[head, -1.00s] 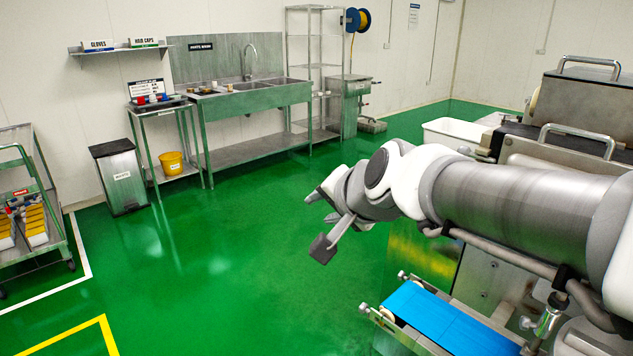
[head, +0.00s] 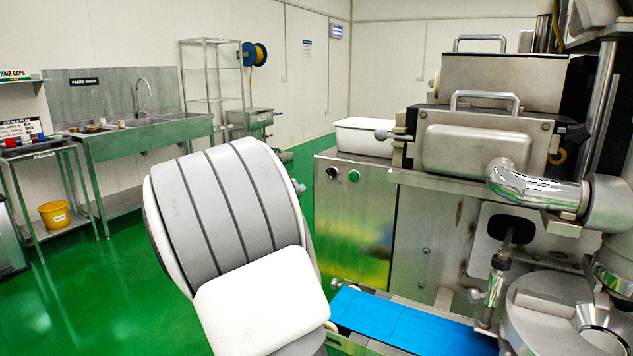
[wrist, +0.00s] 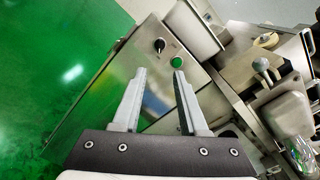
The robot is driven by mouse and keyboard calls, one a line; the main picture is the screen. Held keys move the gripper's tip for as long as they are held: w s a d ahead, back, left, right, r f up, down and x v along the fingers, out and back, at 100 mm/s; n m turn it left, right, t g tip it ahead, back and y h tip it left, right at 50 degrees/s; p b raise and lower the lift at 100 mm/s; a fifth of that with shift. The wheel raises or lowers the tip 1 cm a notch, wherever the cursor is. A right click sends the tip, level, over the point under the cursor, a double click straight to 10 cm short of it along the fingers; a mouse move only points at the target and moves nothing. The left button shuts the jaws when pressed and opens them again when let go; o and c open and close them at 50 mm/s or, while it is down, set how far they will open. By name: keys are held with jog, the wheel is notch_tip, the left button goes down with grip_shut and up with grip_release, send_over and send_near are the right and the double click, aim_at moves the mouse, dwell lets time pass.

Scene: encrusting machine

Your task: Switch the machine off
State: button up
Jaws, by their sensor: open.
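The steel machine (head: 355,225) stands right of centre in the head view. Its cabinet carries a black knob (head: 331,172) and, to its right, a green button (head: 354,175). In the wrist view the black knob (wrist: 159,45), with a light mark, and the green button (wrist: 176,62) lie beyond my fingertips. My gripper (wrist: 160,75) is open and empty, pointing toward this panel. The green button shows near the right fingertip, and the knob shows farther up between the fingers. I cannot tell the exact gap to the panel. In the head view my arm hides the gripper.
A blue conveyor belt (head: 400,322) juts out low at the machine's front. A white tub (head: 363,138) sits on top behind the panel. Metal handles and a chrome pipe (head: 535,187) stick out at right. Green floor (head: 120,290) is open at left.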

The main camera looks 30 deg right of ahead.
aim_at(328, 173)
jog(key=x, duration=1.7)
jog(key=shift+b, duration=0.4)
jog(key=shift+a, duration=0.1)
grip_shut()
